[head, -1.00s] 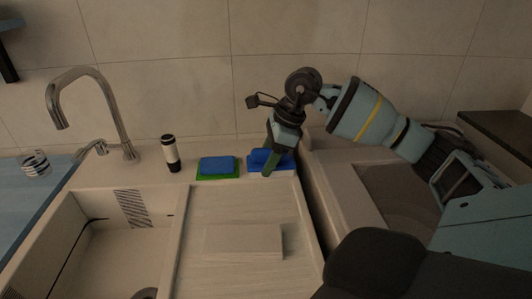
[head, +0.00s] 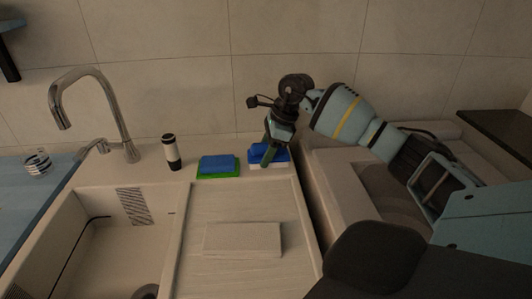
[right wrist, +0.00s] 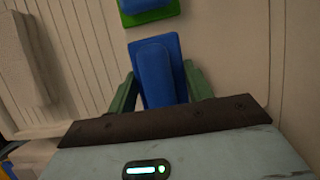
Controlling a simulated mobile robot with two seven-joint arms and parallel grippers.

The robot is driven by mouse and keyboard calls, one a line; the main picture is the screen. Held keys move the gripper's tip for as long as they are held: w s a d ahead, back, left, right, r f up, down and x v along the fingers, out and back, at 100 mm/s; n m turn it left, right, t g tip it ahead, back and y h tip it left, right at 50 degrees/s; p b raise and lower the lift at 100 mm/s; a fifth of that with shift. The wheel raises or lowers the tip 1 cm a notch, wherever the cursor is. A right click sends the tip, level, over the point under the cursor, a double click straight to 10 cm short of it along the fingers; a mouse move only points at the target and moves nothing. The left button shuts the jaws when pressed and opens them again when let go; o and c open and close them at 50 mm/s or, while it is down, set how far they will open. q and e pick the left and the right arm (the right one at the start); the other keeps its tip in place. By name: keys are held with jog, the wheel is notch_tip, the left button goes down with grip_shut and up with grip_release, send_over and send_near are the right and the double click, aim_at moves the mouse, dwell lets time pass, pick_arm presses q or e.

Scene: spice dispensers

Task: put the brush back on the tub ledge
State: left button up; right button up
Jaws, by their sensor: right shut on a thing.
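The brush (head: 281,154) has a blue top and a white underside. It is at the back ledge (head: 230,143), right of the sponge, with its white side down. I cannot tell whether it touches the ledge. My right gripper (head: 268,158) is shut on it from above, with one green finger in front hiding part of it. In the right wrist view the brush's blue back (right wrist: 158,70) lies between the two green fingers (right wrist: 161,88). My left gripper is not in view.
A blue and green sponge (head: 217,164) lies just left of the brush. A black and white bottle (head: 171,153) and a chrome faucet (head: 120,120) stand farther left. A pale block (head: 243,239) lies on the ribbed drainboard (head: 205,205). A striped cup (head: 38,164) is at far left.

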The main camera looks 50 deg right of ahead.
jog(key=shift+f, duration=0.4)
jog(key=shift+f, duration=0.15)
jog(key=o, duration=0.9)
jog(key=shift+o, duration=0.2)
jog(key=shift+d+r, duration=0.15)
jog(key=shift+r, duration=0.35)
jog(key=v, duration=1.1)
jog(key=shift+s+r, duration=0.15)
